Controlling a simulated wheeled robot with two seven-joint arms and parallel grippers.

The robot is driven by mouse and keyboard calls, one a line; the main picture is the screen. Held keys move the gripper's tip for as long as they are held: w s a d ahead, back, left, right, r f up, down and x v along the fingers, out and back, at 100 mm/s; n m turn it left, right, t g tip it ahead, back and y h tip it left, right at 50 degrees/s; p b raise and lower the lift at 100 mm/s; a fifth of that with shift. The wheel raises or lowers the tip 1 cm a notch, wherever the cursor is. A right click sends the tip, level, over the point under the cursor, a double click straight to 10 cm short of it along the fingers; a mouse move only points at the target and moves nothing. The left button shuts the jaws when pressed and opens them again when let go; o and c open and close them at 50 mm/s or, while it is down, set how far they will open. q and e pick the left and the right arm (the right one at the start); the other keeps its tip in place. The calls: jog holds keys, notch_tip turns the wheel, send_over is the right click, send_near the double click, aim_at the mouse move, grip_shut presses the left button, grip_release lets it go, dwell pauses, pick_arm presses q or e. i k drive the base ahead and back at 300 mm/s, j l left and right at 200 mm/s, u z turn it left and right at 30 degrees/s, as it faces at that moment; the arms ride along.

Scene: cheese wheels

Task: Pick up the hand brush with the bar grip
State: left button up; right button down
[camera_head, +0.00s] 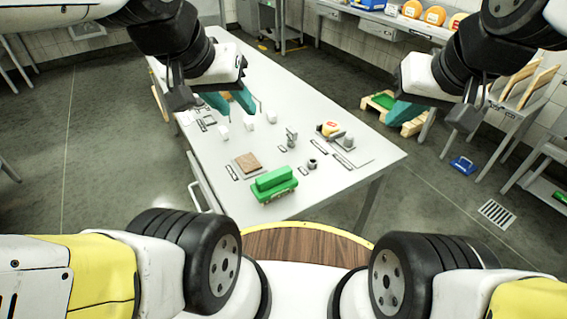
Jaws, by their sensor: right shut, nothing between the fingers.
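The green hand brush (273,186) lies on the near end of the light grey table (330,185). Its raised green bar grip runs along its top, with a paler strip below. My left gripper (232,101) is over the far left part of the table, well beyond the brush; its two teal fingers look spread apart, with nothing seen held. My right gripper (404,111) is off the table's right edge, up and to the right of the brush; its teal fingers are shut and empty. Neither gripper touches the brush.
A brown square block on a board (247,163) lies just behind the brush. Small white blocks (248,123), a grey metal piece (291,138) and a red-yellow item (330,129) stand farther back. A blue object (462,165) lies on the floor at right.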

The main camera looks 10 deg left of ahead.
aim_at(271, 185)
jog(key=k+j+z, duration=0.2)
jog(key=j+z, duration=0.15)
jog(key=k+j+z, duration=0.55)
jog(key=z, duration=0.15)
jog(key=j, duration=0.1)
